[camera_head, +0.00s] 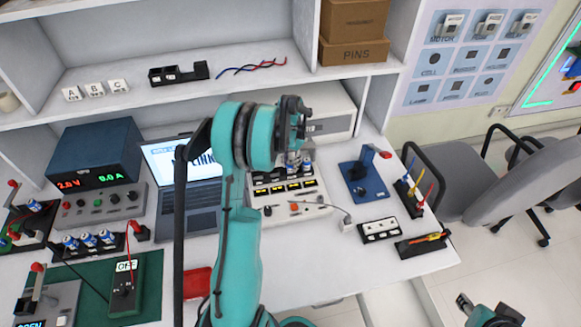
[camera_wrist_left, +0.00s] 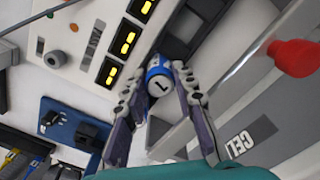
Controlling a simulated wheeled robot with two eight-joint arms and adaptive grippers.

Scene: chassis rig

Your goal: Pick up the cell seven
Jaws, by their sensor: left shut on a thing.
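My left gripper (camera_head: 297,158) is over the back of a white device with a row of yellow displays (camera_head: 285,187). In the left wrist view its two fingers (camera_wrist_left: 152,98) are shut on a blue and white cell (camera_wrist_left: 159,80). The cell's end faces the camera and bears one dark digit, which looks like a 7 or a 1. Dark slots of the device lie right beside the cell; I cannot tell whether it is clear of them. My right gripper (camera_head: 482,308) is at the bottom right edge, away from the table, partly cut off.
More blue cells (camera_head: 88,240) stand in a black holder at the left. A blue stand (camera_head: 362,180), a black tray (camera_head: 381,230) and coloured-handled tools (camera_head: 422,244) are to the right. A laptop (camera_head: 190,175) is left of my arm. A red knob (camera_wrist_left: 295,57) shows near the gripper.

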